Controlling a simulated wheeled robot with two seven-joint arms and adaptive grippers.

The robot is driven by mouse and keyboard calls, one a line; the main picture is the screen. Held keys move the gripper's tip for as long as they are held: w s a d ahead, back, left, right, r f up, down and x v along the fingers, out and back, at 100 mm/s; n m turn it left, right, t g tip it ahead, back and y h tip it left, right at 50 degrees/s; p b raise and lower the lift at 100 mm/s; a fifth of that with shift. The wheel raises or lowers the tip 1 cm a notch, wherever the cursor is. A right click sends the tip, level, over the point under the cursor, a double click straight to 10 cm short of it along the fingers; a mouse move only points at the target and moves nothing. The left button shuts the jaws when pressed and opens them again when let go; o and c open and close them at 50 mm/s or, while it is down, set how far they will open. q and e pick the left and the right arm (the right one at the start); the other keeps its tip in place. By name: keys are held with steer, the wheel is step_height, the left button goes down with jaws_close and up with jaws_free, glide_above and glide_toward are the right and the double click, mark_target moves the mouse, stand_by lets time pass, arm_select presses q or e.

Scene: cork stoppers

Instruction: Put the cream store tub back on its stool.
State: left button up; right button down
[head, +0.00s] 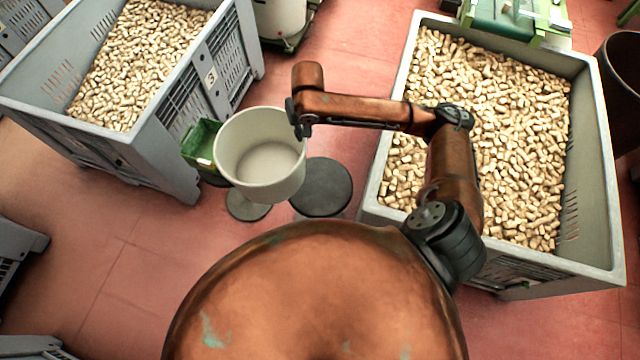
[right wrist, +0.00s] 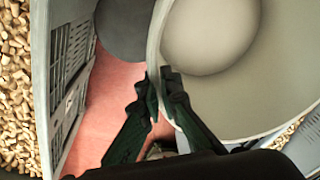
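The cream tub (head: 260,165) is upright and looks empty. My right gripper (head: 300,120) is at its right rim in the head view. In the right wrist view, the gripper (right wrist: 160,88) has one finger outside and one inside the tub wall (right wrist: 154,50), closed on the rim. A dark round stool top (head: 322,186) is bare and lies just right of and below the tub in the head view; it also shows in the right wrist view (right wrist: 122,28). The tub appears raised, beside the stool top rather than over it. My left gripper is out of view.
A grey crate of corks (head: 150,150) stands at left, another (head: 595,200) at right. A green box (head: 201,143) is beside the tub's left side. A grey disc (head: 248,208) shows below the tub. Red floor (head: 120,250) is clear at lower left.

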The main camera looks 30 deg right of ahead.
steer(key=s+d+f+m+p, duration=0.15)
steer(key=s+d+f, duration=0.25)
steer(key=d+f, duration=0.4)
steer(key=s+d+f+m, duration=0.3)
steer(key=s+d+f, duration=0.1)
steer(key=d+f, duration=0.45)
arm_select(q)
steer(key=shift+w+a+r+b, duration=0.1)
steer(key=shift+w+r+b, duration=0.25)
steer(key=shift+b, duration=0.2)
arm_select(e)
step_height(320, 180, down, 9)
steer(key=shift+f, duration=0.2)
steer(key=c, duration=2.6)
jaws_free()
steer(key=shift+f, duration=0.2)
steer(key=o, duration=0.4)
steer(key=shift+o, duration=0.2)
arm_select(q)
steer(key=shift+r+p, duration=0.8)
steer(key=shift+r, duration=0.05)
arm_select(e)
step_height(320, 180, up, 12)
steer(key=s, duration=0.2)
